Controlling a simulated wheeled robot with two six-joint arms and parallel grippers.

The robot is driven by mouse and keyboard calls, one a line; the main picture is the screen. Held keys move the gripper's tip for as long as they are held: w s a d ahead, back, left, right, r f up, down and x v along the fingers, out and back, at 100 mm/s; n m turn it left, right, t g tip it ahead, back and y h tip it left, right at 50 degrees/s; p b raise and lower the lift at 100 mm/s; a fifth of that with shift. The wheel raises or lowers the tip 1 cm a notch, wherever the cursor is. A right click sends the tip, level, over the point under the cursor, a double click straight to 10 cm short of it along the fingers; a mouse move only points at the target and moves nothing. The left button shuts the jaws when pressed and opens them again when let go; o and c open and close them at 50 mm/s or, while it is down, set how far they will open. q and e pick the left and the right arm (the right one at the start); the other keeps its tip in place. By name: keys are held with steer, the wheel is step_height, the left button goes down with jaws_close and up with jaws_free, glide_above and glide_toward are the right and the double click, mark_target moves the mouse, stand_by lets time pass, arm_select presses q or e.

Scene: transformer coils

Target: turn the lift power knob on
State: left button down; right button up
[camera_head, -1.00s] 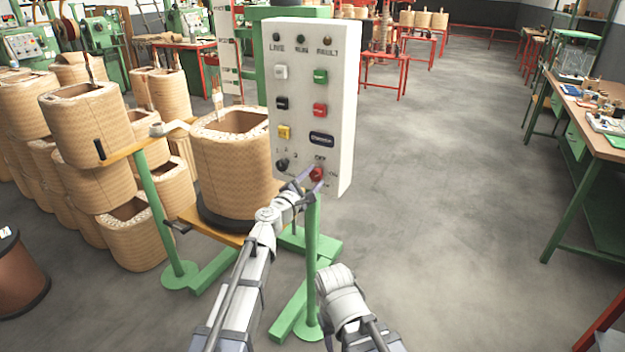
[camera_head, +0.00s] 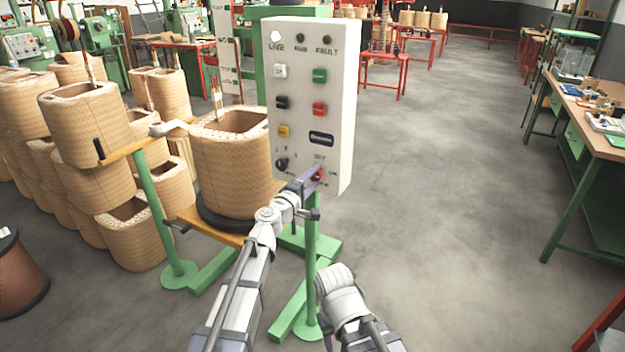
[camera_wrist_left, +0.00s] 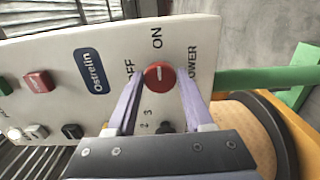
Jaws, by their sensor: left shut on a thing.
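The white control panel (camera_head: 345,110) stands upright on a green post. The red power knob (camera_head: 318,175) is low on its face, mostly hidden by my left gripper (camera_head: 312,182) in the head view. In the left wrist view the red knob (camera_wrist_left: 159,75) shows between the two fingers of my left gripper (camera_wrist_left: 160,82), which is shut on it. The knob's white mark lines up toward the ON label (camera_wrist_left: 157,38); the OFF label (camera_wrist_left: 130,69) is to its left. The LIVE lamp (camera_head: 275,36) is lit white. My right gripper's fingers do not show.
A wound coil (camera_head: 232,165) stands on an orange platform left of the panel, with more coils stacked farther left. A workbench (camera_head: 590,125) is at the right. The floor between the panel and the bench is clear.

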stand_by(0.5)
arm_select(q)
steer(key=shift+c, duration=1.5)
jaws_free()
steer(key=v, duration=0.7)
steer(key=shift+s+a, duration=0.15)
steer(key=shift+s, duration=0.2)
steer(key=shift+f, duration=0.1)
